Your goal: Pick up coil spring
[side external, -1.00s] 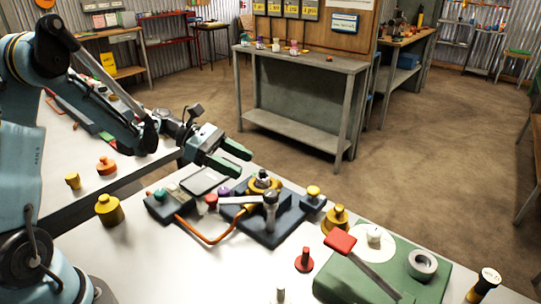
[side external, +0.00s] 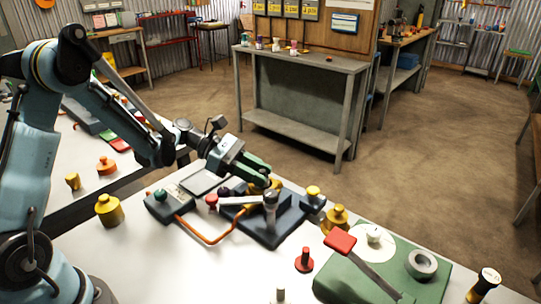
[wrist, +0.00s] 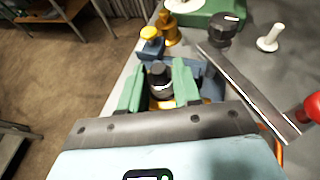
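My gripper (side external: 262,178) is low over the dark blue fixture plate (side external: 283,225) in the side view, and hides much of the yellow round seat there. In the wrist view, the green fingers of my gripper (wrist: 159,68) are apart. A black-topped cylindrical piece with a silvery band (wrist: 160,82) stands between them on an orange-yellow base. Whether the fingers touch it cannot be told. I cannot make out coils, so I cannot confirm that this piece is the coil spring.
A metal bar with a dark knob (side external: 270,198) lies close beside the fingers. A grey-green box with an orange cable (side external: 170,204), a brass weight (side external: 335,216) and a green board (side external: 345,280) with a red-handled lever are nearby.

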